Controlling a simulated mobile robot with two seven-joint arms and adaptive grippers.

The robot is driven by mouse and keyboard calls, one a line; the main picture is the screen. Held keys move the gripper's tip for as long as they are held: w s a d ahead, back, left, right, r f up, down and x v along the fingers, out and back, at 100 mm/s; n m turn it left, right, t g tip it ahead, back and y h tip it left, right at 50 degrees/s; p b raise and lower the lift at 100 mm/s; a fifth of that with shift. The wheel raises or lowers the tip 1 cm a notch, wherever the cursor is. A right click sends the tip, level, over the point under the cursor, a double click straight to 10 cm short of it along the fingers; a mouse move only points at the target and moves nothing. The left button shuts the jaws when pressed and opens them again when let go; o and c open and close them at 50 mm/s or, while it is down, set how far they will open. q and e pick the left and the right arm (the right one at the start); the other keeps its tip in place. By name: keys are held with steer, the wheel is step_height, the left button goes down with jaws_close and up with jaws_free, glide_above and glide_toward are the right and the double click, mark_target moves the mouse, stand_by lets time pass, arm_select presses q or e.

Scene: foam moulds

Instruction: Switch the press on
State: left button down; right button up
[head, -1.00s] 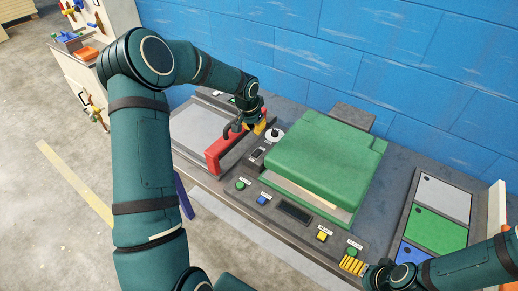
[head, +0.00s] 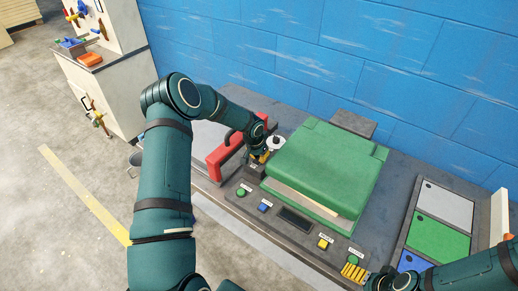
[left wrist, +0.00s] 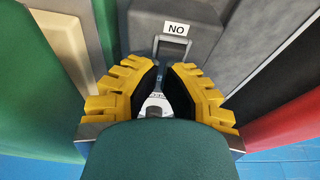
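The press has a green slab-like top (head: 325,165) on a dark bench with a front control panel. My left gripper (head: 261,158) points down over the panel's left end, between the green top and a red handle, and covers the switch in the head view. In the left wrist view, its yellow fingers (left wrist: 164,72) stand a little apart with a narrow gap. A switch frame (left wrist: 173,44) shows just beyond the fingertips, below a label reading ON upside down. Whether the fingers touch the switch is unclear. My right gripper (head: 355,272) hovers near the panel's right end; its opening is unclear.
The red handle (head: 226,152) stands left of my left gripper. Green, blue and yellow buttons (head: 264,207) line the panel's front. A white round knob (head: 275,143) sits behind the gripper. Coloured panels (head: 437,234) lie at the right. A blue wall closes the back.

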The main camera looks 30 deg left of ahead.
arm_select(q)
steer(key=shift+f, duration=0.4)
steer(key=shift+s+f+b, duration=0.2)
steer(key=shift+f+b, duration=0.35)
steer(key=shift+b, duration=0.7)
steer(key=shift+r+p, duration=0.15)
steer(key=shift+p, duration=0.15)
steer(key=shift+w, duration=0.1)
steer(key=shift+w+r, duration=0.2)
steer(key=shift+w, duration=0.5)
